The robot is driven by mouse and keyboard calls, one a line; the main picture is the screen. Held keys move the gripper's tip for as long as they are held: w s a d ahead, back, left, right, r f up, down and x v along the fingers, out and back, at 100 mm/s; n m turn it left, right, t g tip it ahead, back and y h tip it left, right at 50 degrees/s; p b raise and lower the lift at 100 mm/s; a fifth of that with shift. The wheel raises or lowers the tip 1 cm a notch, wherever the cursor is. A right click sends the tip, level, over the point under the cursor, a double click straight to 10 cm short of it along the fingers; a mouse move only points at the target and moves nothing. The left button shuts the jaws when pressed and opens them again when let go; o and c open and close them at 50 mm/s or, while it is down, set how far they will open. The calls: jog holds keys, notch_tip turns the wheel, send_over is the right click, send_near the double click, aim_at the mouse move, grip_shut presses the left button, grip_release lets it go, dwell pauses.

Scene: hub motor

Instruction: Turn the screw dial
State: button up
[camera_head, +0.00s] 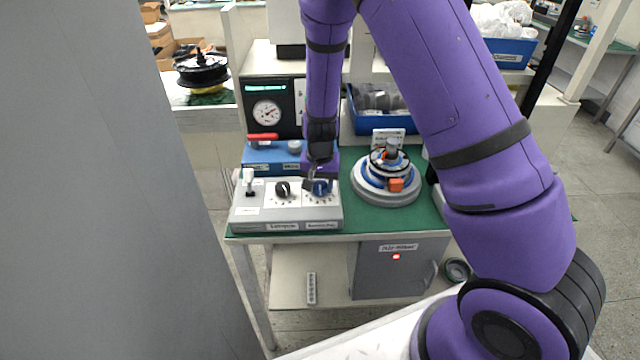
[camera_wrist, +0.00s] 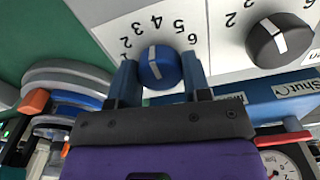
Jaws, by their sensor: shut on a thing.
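The blue dial (camera_head: 322,188) is on the right part of the grey control box (camera_head: 262,212). In the wrist view the blue dial (camera_wrist: 160,68) has a white line pointing near the 4 on a printed scale; 2 to 6 are readable. My gripper (camera_head: 318,186) comes down on it from above. In the wrist view my gripper (camera_wrist: 160,82) has one finger on each side of the dial, shut on it. A dark dial (camera_head: 283,188) sits to its left on the box, and to its right in the wrist view (camera_wrist: 279,38). The label below the blue dial is too small to read.
A black-and-white lever switch (camera_head: 249,184) stands at the box's left. Behind are a blue box with a red handle (camera_head: 263,136) and a gauge (camera_head: 266,112). A round hub motor assembly (camera_head: 388,178) stands close on the right on the green table top.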

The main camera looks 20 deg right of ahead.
aim_at(320, 184)
jog(key=shift+m, duration=1.5)
jog(key=o, duration=0.9)
notch_tip(320, 184, up, 11)
jog(key=shift+f, duration=0.1)
